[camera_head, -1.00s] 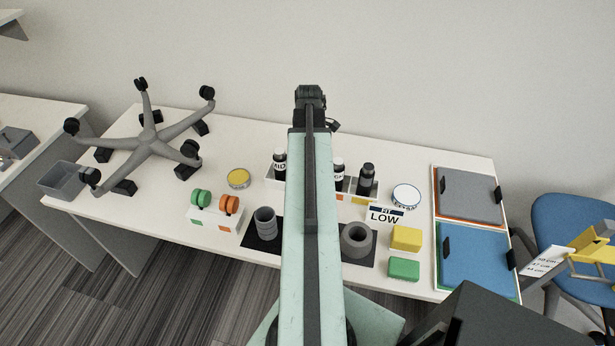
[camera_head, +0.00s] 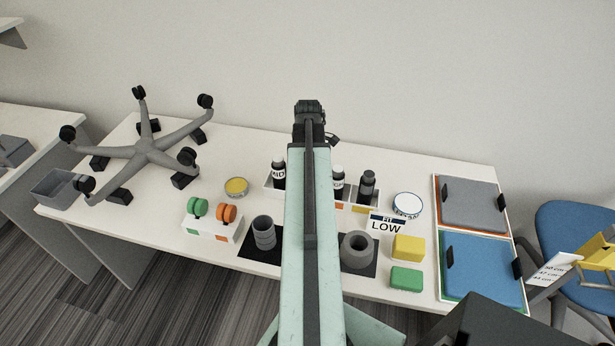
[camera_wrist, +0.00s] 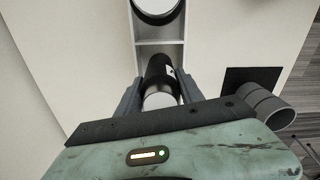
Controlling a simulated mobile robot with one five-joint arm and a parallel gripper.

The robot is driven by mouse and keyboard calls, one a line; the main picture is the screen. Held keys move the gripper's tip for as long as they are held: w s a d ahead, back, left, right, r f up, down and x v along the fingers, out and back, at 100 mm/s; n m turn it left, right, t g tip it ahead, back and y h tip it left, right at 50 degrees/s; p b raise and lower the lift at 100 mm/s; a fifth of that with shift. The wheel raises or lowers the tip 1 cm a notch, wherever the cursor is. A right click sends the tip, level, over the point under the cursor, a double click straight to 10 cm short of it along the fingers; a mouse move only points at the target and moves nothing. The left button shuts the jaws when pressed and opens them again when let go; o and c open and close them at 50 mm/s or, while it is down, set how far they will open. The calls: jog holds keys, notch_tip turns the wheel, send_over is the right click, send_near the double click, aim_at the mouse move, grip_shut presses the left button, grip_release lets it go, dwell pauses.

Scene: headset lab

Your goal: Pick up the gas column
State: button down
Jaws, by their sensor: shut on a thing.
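In the wrist view my gripper (camera_wrist: 160,98) is shut on a gas column (camera_wrist: 159,70), a dark cylinder with a pale lower part and a white label patch. The held column is over or in a pale tray (camera_wrist: 138,28); I cannot tell whether it touches the tray floor. That view shows a black column marked MID (camera_head: 279,174), a second labelled column (camera_head: 338,180) and a darker column (camera_head: 367,186) in the white tray (camera_head: 352,203). I cannot tell which of these, if any, is held.
A ribbed grey cup (camera_head: 263,232) and a thick grey ring (camera_head: 357,249) stand on dark mats in front of the tray. A tin (camera_head: 407,205), a yellow block (camera_head: 408,247) and a green block (camera_head: 406,278) lie right.

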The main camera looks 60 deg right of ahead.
notch_tip(320, 180, up, 10)
jog(key=p, duration=1)
jog(key=shift+r, duration=0.2)
